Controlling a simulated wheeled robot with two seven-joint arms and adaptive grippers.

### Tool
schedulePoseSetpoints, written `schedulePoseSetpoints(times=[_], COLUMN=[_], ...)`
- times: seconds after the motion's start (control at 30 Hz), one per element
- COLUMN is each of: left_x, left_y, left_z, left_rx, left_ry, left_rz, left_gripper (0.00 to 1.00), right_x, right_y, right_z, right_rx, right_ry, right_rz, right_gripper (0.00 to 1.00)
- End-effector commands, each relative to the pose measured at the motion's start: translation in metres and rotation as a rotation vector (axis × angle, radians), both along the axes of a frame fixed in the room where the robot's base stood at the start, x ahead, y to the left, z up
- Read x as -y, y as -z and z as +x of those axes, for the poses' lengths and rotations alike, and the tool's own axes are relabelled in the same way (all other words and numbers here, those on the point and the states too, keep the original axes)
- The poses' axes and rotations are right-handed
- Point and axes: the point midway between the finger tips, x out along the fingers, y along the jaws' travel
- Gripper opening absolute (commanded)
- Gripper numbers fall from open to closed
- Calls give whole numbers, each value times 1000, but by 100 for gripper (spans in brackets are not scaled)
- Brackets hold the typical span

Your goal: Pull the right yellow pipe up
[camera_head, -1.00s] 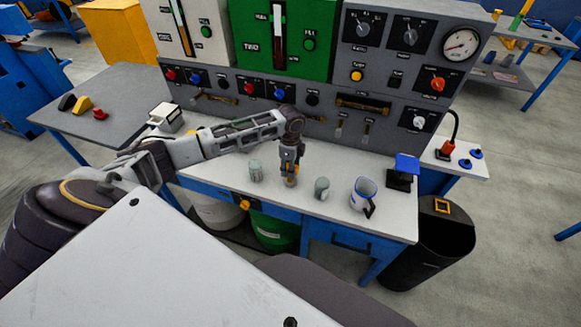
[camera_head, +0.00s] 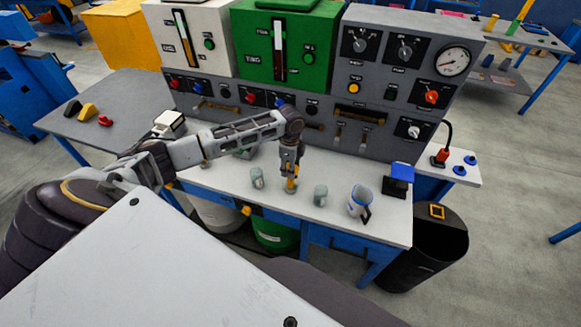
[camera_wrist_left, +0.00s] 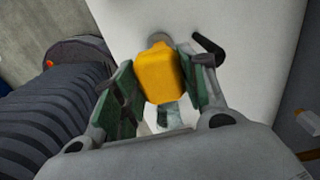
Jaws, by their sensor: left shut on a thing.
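My left gripper (camera_head: 291,172) hangs pointing down over the white bench top (camera_head: 225,181). It is shut on a yellow piece (camera_wrist_left: 159,76), which shows between both fingers in the left wrist view. In the head view a bit of the yellow piece (camera_head: 292,186) shows under the fingers, with a small grey round part below it. I cannot tell whether it rests on the bench or is clear of it. A yellowish horizontal pipe (camera_head: 360,115) sits on the right of the grey panel; another one (camera_head: 216,109) is at the left, partly behind my arm. My right gripper is not in view.
Grey-green mugs stand left (camera_head: 257,179) and right (camera_head: 320,196) of the gripper, close by. A white and blue jug (camera_head: 360,202) stands farther right. The grey panel (camera_head: 380,142) with knobs and levers rises behind. A black bin (camera_head: 437,250) stands right of the bench.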

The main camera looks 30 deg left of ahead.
Motion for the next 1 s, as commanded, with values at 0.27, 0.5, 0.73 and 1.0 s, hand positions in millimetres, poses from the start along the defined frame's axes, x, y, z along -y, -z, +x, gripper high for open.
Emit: schedulePoseSetpoints(times=[0.27,0.5,0.73,1.0], left_x=[0,0,0,0], left_y=[-7,-8,-5,-6], left_z=[2,3,1,1], left_rx=[6,8,3,1], left_ry=[-1,-1,0,0], left_rz=[-2,-1,-1,-1], left_gripper=[0,52,64,64], right_x=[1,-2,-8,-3], right_y=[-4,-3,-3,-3], right_z=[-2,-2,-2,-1], right_rx=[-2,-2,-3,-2], right_ry=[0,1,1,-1], right_rz=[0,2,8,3], right_gripper=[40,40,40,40])
